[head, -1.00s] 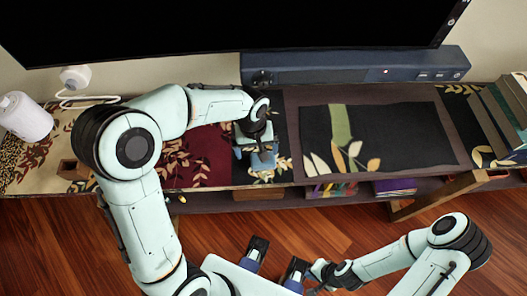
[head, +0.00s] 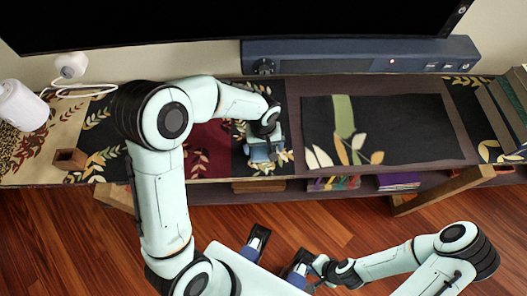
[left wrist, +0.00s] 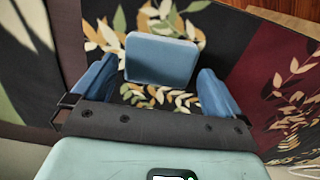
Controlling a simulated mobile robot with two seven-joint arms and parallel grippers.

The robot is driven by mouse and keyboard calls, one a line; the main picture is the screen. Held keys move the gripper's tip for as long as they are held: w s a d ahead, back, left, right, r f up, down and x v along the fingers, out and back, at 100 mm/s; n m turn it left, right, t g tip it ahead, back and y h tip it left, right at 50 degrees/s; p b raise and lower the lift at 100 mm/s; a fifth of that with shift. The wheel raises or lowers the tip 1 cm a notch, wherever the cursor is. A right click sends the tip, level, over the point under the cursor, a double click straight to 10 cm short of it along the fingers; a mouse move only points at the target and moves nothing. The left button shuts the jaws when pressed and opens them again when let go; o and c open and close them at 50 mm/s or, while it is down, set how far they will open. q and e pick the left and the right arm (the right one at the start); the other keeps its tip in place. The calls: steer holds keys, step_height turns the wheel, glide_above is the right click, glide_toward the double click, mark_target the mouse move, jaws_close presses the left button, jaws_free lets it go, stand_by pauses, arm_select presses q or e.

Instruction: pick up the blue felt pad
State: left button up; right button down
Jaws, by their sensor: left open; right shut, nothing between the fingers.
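The blue felt pad (left wrist: 162,58) shows in the left wrist view as a light blue rounded block, upright in the picture, on the dark leaf-patterned cloth. My left gripper (left wrist: 157,88) is open, with one blue finger on each side of the pad and a gap on both sides. In the head view my left gripper (head: 264,152) is low over the cabinet top, left of centre. There the wrist and fingers largely hide the pad, and I cannot separate pad from fingers. My right gripper (head: 318,270) is shut and empty at the lower middle, away from the cabinet.
A dark soundbar (head: 350,56) lies along the back, below a large black screen (head: 220,20). A white cylinder (head: 22,108) and a small brown box (head: 69,159) are at the left. Books (head: 505,112) stand at the right. The dark leaf-patterned mat (head: 400,130) is clear.

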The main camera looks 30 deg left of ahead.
mark_target(263, 151)
arm_select(q)
steer(key=shift+f, duration=0.85)
steer(key=c, duration=0.8)
steer(key=shift+o, duration=0.2)
steer(key=shift+r, duration=0.1)
step_height(263, 151, up, 20)
steer(key=p, duration=0.2)
steer(key=shift+p, duration=0.35)
